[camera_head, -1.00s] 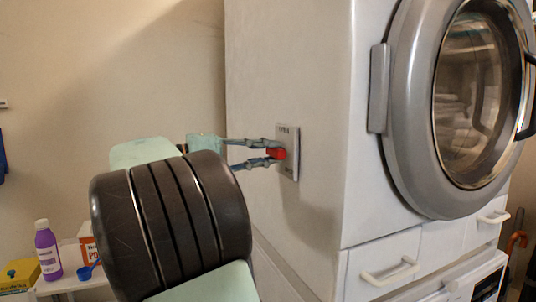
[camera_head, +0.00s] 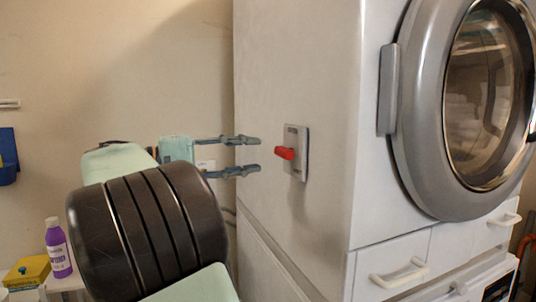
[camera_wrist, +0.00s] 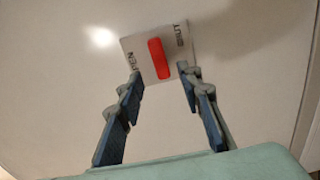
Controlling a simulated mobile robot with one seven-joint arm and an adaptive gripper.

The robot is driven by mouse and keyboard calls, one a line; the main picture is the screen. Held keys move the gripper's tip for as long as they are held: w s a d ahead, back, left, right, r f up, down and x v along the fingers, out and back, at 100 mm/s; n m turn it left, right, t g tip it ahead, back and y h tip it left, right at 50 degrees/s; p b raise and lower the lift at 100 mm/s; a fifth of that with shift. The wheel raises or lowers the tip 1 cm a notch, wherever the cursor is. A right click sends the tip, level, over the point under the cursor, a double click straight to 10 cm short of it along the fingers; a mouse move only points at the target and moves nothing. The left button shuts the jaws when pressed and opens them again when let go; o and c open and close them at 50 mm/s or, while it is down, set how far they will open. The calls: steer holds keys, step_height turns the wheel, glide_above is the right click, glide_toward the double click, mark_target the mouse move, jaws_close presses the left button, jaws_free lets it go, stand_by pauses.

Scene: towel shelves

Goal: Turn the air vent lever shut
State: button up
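The red vent lever (camera_head: 285,153) sticks out from a pale square plate (camera_head: 303,152) on the side of the white machine. In the wrist view the lever (camera_wrist: 158,59) stands nearly upright in the picture, leaning slightly. The plate has SHUT lettering on its right and OPEN lettering at its lower left. My gripper (camera_head: 249,155) is open and empty, to the left of the lever and apart from it. In the wrist view its fingertips (camera_wrist: 160,84) sit on either side, below the lever in the picture.
The white machine (camera_head: 290,80) has a round glass door (camera_head: 485,100) and drawers with handles at the right. A purple bottle (camera_head: 58,248) and a yellow box (camera_head: 27,271) stand at lower left. A blue object (camera_head: 7,155) hangs on the left wall.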

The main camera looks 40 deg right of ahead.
steer(key=v, duration=0.5)
stand_by(0.4)
